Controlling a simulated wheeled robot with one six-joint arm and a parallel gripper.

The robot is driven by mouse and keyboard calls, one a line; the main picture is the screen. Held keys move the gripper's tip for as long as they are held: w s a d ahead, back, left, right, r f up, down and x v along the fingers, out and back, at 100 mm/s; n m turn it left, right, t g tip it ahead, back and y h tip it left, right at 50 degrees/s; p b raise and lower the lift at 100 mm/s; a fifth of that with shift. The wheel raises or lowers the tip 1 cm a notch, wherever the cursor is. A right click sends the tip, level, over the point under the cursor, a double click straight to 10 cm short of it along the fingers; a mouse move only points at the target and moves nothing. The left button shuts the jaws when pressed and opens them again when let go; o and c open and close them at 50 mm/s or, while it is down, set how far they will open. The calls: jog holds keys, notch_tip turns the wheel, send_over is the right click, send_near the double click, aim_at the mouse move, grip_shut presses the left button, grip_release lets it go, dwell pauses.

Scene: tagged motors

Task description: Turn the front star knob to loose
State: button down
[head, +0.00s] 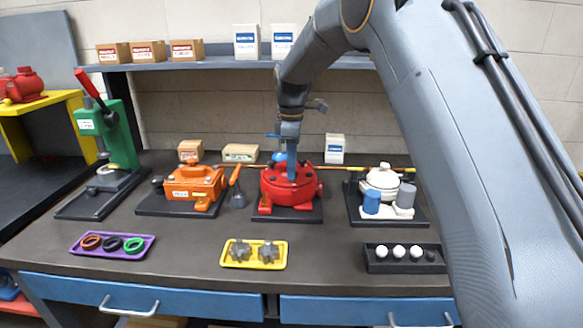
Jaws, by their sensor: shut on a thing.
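The red motor unit (273,195) stands on a dark base plate at the middle of the bench. Small dark parts show on its top, too small to tell apart. My gripper (291,174) points straight down with its blue fingers on top of the red unit. It is shut on a small part there, which appears to be the star knob. The fingers hide most of that knob, so its turn and any mark on it cannot be read. Two dark grey star-shaped pieces lie in a yellow tray (231,262) in front of the red unit.
An orange unit (190,188) stands left, a white unit (381,180) right, and a green press (118,135) far left. A purple tray (78,248) with rings and a black tray (376,267) with white balls lie in front. A shelf (220,66) with boxes runs behind.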

jog(key=n, duration=0.6)
jog(key=shift+s+f, duration=0.25)
jog(key=shift+f, duration=0.1)
jog(key=n, duration=0.6)
jog(key=shift+s+d+b, duration=0.1)
jog(key=shift+d+b, duration=0.05)
jog(key=shift+b, duration=0.25)
jog(key=c, duration=1.8)
grip_release()
jog(key=shift+r, duration=0.15)
jog(key=shift+r, duration=0.1)
jog(key=shift+r, duration=0.2)
jog(key=shift+r+b, duration=1)
jog(key=shift+r, duration=2.6)
